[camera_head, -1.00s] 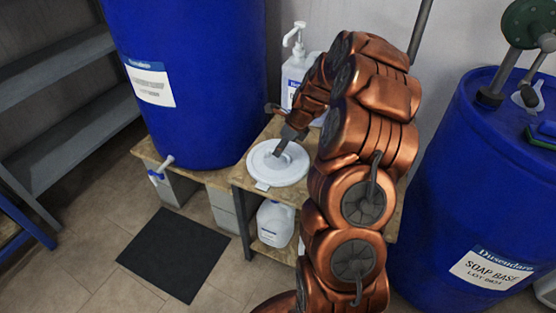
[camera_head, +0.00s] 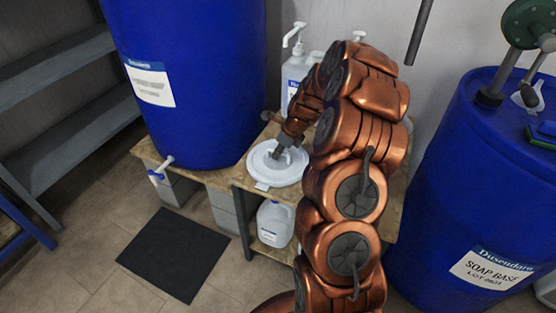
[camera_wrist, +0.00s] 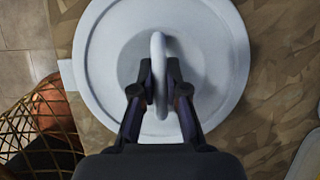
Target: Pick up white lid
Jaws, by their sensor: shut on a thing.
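The white lid (camera_head: 264,168) is round with a raised loop handle. It lies on the wooden table (camera_head: 239,178) near its front left corner in the head view. In the wrist view the lid (camera_wrist: 215,40) fills the upper middle, with its upright handle (camera_wrist: 158,48) at the centre. My gripper (camera_wrist: 159,85) is above the lid with its two dark fingers shut on the handle from both sides. In the head view my gripper (camera_head: 280,152) reaches down to the lid from the upper right. The lid looks flat; I cannot tell whether it touches the table.
A big blue drum (camera_head: 205,60) stands left of the lid, with a tap (camera_head: 160,170) low on it. White pump bottles (camera_head: 294,72) stand behind. A white jug (camera_head: 274,222) is below the table. Another blue drum (camera_head: 440,190) is at the right. A dark mat (camera_head: 172,255) lies on the floor.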

